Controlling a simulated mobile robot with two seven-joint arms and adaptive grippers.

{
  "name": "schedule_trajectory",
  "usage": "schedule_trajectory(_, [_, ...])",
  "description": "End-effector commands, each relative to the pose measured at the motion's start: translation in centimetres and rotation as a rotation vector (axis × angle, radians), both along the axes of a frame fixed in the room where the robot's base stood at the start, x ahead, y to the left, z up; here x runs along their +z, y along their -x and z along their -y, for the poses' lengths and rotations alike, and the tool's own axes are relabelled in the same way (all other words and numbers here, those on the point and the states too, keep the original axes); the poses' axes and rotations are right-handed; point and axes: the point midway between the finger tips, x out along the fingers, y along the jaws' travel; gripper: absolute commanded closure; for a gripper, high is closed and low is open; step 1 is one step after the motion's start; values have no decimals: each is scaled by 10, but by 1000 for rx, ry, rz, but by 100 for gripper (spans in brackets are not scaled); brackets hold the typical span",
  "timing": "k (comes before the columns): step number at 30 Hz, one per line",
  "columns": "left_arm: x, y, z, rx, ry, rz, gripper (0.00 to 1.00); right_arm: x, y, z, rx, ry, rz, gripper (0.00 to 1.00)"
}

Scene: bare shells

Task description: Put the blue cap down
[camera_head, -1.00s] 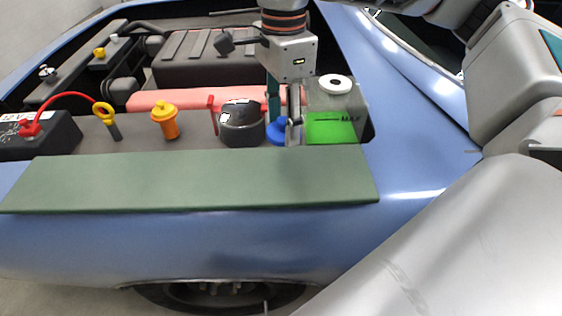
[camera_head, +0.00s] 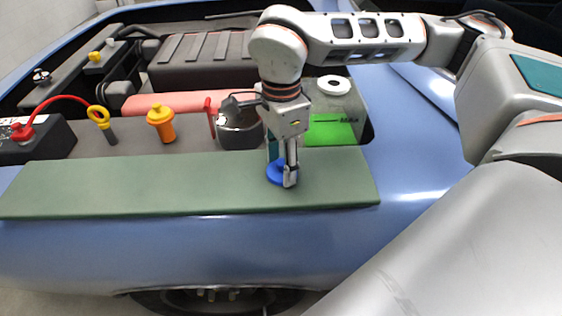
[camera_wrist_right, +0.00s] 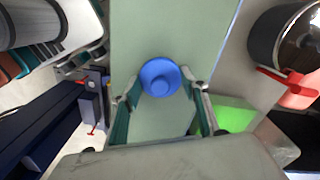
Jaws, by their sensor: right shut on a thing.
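The blue cap (camera_head: 273,174) is held between the fingertips of my right gripper (camera_head: 282,177), which points down over the green mat (camera_head: 130,186) near its right end. In the right wrist view the round cap (camera_wrist_right: 160,78) sits between the two fingers, with the mat (camera_wrist_right: 150,25) behind it. The fingers hide part of the cap in the head view. I cannot tell whether the cap touches the mat. My left gripper is not in view.
Behind the mat stand a clear reservoir with green fluid (camera_head: 325,131) and a white open neck (camera_head: 334,84), a dark round canister (camera_head: 240,132), an orange-yellow fitting (camera_head: 161,123), a yellow-ringed dipstick (camera_head: 99,116) and a battery (camera_head: 45,139). The mat's left and middle are bare.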

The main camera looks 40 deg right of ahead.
Motion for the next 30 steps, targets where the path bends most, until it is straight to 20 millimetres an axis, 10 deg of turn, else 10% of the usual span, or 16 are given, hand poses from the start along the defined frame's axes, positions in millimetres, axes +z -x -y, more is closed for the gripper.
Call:
schedule_trajectory(4, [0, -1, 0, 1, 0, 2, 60, -2, 0, 0, 0, 0, -1, 74])
schedule_trajectory(7, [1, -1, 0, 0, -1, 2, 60, -2, 0, 0, 0, 0, -1, 39])
schedule_trajectory(20, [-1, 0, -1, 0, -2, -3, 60, 5, -1, 0, -1, 0, 2, 39])
schedule_trajectory(30, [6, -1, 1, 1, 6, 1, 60, 69, -1, 0, -1, 0, 7, 39])
